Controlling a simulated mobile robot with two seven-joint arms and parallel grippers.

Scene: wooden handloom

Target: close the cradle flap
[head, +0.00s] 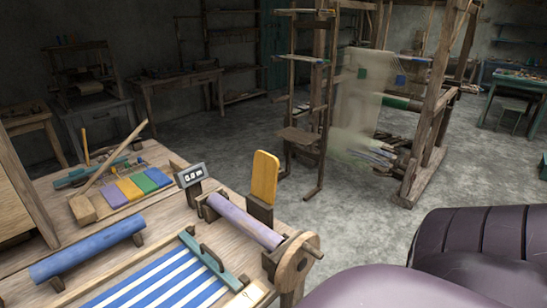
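A yellow flap (265,177) stands upright on a dark bracket (260,210) near the right edge of the wooden worktable. It looks raised, apart from the purple roll (243,220). The purple roll lies across dark supports in front of it. A wooden wheel (297,264) with a handle is at the roll's near right end. Neither of my grippers is in view. Large dark purple rounded parts of my own arm fill the lower right and hide the floor there.
The worktable (150,237) also bears a small display (191,175) reading "0.0 m", a blue roll (88,250), striped blue and white cloth (165,284) and a row of coloured swatches (137,187). A tall wooden loom (437,100) stands behind. Grey floor right of the table is open.

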